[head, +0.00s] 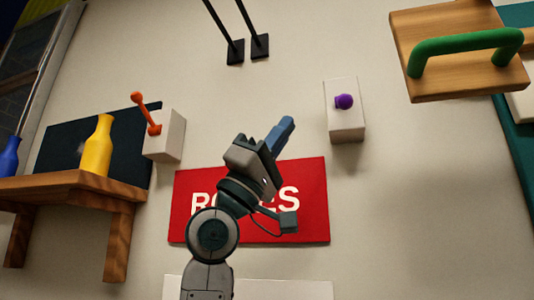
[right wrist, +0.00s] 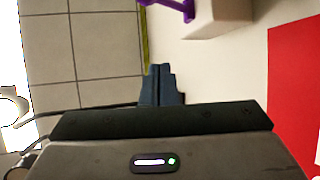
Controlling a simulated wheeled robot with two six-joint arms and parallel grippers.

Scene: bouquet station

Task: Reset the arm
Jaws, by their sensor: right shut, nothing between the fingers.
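My right gripper (head: 283,133) is raised in the middle of the head view, in front of the wall and the red sign. Its blue fingers point up and to the right. The fingers are together and empty, and they also show shut in the right wrist view (right wrist: 160,83). They touch nothing that I can see. My left gripper is in neither view.
A red sign (head: 315,225) is behind my right arm. A white box (head: 345,121) with a purple knob (head: 344,101) is to the right. An orange lever (head: 144,110), yellow bottle (head: 97,145) on a wooden shelf (head: 90,187), and green handle (head: 465,42) stand farther off.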

